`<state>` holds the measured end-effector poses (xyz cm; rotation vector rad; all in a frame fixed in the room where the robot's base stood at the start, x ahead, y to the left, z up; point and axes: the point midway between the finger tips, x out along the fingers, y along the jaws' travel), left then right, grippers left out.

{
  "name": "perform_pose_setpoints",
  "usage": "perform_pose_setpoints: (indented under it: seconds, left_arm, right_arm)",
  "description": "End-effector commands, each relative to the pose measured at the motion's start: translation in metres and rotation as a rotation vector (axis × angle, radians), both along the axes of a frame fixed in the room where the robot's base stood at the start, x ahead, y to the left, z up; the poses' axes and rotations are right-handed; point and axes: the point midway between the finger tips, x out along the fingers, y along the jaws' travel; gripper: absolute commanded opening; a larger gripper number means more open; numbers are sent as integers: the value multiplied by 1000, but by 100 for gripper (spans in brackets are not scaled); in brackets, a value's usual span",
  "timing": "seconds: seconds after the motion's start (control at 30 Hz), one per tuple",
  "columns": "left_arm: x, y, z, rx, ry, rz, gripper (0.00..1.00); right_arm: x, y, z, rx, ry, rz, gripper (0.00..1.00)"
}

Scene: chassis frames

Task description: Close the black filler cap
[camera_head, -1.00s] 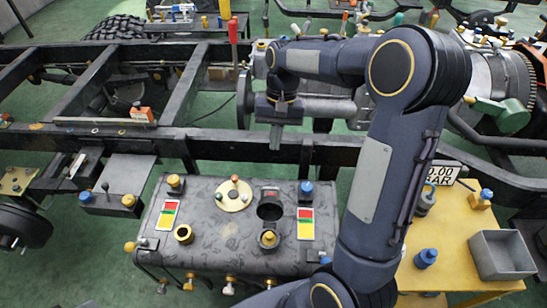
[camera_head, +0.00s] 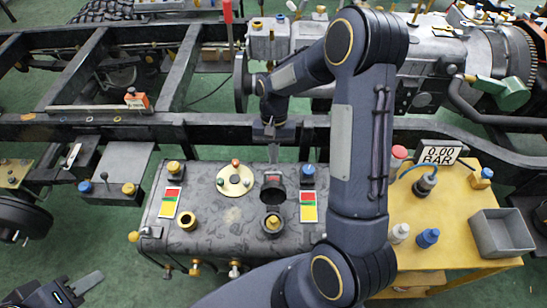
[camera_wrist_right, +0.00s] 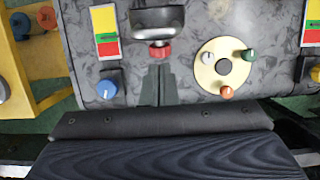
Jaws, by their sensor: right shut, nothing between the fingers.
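The black filler cap (camera_head: 272,186) is on top of the dark grey tank (camera_head: 225,235), to the right of a round cream plate. In the right wrist view, a dark, shiny cap-like part (camera_wrist_right: 158,20) shows at the top edge, with a red piece (camera_wrist_right: 160,52) below it. The cap looks raised, but its exact tilt is unclear. My right gripper (camera_head: 270,141) is behind the cap, near the frame rail. Its shut, empty fingers (camera_wrist_right: 159,84) point towards the red piece, apparently just short of it. My left gripper (camera_head: 88,283) is at the bottom left, its jaw opening unclear.
The cream plate (camera_head: 235,180) carries small coloured knobs. A blue knob (camera_head: 308,172) and a brass ring (camera_head: 187,221) are also on the tank. The long black rail (camera_head: 120,130) runs behind it. A yellow table (camera_head: 455,215) with a grey bin (camera_head: 500,232) stands right.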

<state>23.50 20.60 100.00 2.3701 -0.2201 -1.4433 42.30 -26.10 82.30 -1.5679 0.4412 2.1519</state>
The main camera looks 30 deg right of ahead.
Motion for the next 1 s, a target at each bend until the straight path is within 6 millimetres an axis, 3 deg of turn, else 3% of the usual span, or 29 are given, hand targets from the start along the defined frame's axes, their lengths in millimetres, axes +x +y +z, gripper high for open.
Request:
perform_pose_setpoints:
  seconds: [0.23,1.0]
  left_arm:
    - [0,0,4,0,-1,0,36]
    - [0,0,-2,0,0,0,36]
  right_arm:
    - [-16,9,2,-1,0,0,0]
    - [-17,10,7,-38,-62,1,0]
